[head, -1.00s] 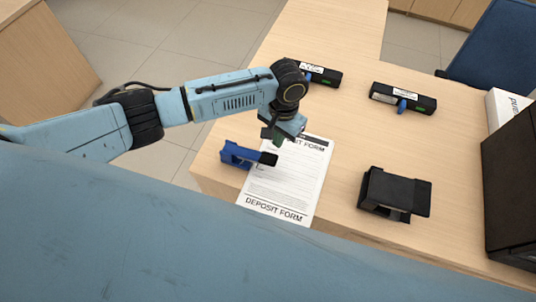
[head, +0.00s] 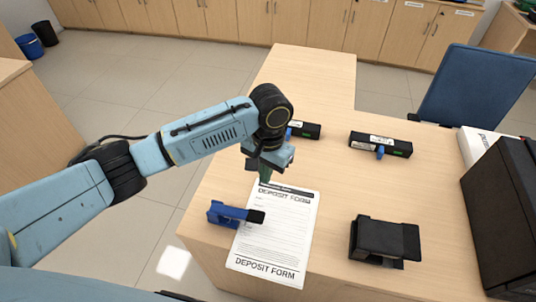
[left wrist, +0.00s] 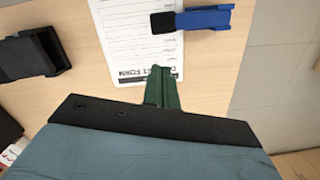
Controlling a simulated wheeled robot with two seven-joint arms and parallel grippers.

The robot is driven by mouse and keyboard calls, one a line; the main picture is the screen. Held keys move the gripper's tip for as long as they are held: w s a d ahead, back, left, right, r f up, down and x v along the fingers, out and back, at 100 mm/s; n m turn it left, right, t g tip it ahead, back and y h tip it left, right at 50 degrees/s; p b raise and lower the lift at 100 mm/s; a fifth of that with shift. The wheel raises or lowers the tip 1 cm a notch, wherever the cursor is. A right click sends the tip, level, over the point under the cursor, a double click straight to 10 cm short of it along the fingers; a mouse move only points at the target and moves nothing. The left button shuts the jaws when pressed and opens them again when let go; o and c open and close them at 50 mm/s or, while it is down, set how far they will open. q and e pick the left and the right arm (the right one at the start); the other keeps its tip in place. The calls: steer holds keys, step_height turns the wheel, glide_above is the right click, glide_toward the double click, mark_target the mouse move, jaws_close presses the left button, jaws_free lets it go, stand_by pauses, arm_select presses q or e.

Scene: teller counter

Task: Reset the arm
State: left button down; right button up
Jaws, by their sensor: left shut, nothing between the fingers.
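My left gripper (head: 265,172) hangs from the blue arm above the top end of the deposit form (head: 272,240), pointing down. Its green fingers (left wrist: 162,88) are together and empty in the left wrist view. The white printed form lies flat on the wooden counter. A blue stamp with a black end (head: 233,214) lies across the form's left edge; it also shows in the left wrist view (left wrist: 205,18), apart from the fingers. My right gripper is not in view.
A black holder (head: 384,240) stands right of the form, with a large black box (head: 500,215) beyond it. Two black devices with blue parts (head: 380,146) (head: 306,130) lie farther back. A blue chair (head: 470,85) stands behind. The counter's middle is clear.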

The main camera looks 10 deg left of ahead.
arm_select(q)
steer(key=s+d+f+m+t+h, duration=0.1)
steer(key=s+d+f+h, duration=0.1)
steer(key=s, duration=0.3)
steer(key=s+d+f+t+h, duration=0.1)
steer(key=s+d+f+h, duration=0.1)
steer(key=s, duration=0.4)
steer(key=s+a+n+t+y, duration=0.3)
steer(key=s+a, duration=0.8)
steer(key=a, duration=0.4)
step_height(320, 180, down, 26)
steer(key=s+g+b, duration=0.2)
steer(key=s+a+f+b, duration=0.1)
steer(key=s+a+f, duration=0.2)
steer(key=s+f, duration=1.3)
steer(key=shift+s+a+f+g+y+b, duration=0.2)
steer(key=shift+s+f+g+y+b, duration=0.1)
steer(key=shift+s+g+b, duration=0.1)
